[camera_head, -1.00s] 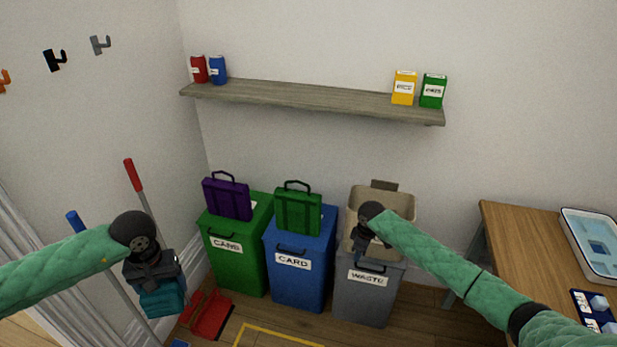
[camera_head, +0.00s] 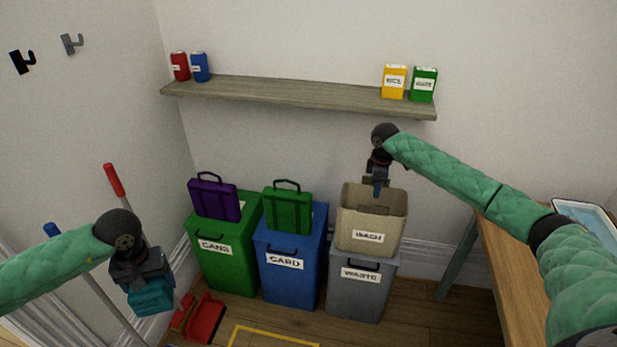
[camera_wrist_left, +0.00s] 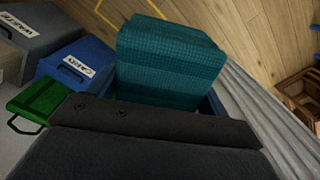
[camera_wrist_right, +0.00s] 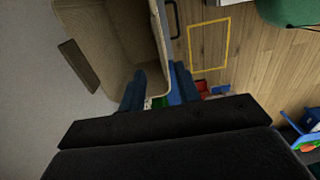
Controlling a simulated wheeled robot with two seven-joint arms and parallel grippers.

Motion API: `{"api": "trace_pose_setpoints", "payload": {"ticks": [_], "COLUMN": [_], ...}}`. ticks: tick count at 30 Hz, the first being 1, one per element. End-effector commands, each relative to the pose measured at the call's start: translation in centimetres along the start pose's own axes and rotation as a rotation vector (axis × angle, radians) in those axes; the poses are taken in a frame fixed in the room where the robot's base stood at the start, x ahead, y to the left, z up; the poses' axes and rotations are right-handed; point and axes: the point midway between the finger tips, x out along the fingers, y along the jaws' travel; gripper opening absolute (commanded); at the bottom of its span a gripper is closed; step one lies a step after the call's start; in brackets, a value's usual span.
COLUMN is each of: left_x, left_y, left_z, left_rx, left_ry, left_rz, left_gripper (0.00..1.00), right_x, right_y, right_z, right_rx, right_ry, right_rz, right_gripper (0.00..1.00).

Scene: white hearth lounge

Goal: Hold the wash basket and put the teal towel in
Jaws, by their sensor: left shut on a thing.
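The teal towel (camera_head: 152,298) is folded and held in my left gripper (camera_head: 146,284), left of the bins. It fills the middle of the left wrist view (camera_wrist_left: 170,60). The wash basket (camera_head: 369,236) is a tan, open-topped box with a WASH label, standing upright on the grey waste bin (camera_head: 361,287). My right gripper (camera_head: 378,192) is over the basket's opening with its fingers pointing down. In the right wrist view its blue fingers (camera_wrist_right: 158,90) are apart, near the basket's rim (camera_wrist_right: 160,35), with nothing clearly between them. The basket's inner floor is hidden in the head view.
The blue card bin (camera_head: 291,265) and green cans bin (camera_head: 226,255) stand left of the waste bin, with green and purple cases on top. A shelf (camera_head: 300,95) runs above. A wooden table (camera_head: 515,255) is at the right. A red dustpan (camera_head: 206,318) lies on the floor.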

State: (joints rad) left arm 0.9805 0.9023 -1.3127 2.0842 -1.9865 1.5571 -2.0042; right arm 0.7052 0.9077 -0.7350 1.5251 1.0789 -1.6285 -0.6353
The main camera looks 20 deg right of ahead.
Motion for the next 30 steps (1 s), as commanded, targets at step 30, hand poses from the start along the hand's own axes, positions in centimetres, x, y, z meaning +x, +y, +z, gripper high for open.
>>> {"api": "trace_pose_setpoints", "payload": {"ticks": [30], "left_x": [-3.9], "left_y": [0.0], "left_z": [0.0], "left_rx": [0.000], "left_ry": [0.001], "left_rz": [0.000], "left_gripper": [0.46], "right_x": [10.3], "right_y": [0.0], "right_z": [0.0], "right_rx": [0.001], "right_ry": [0.000], "right_rz": [0.001], "right_gripper": [0.33]}}
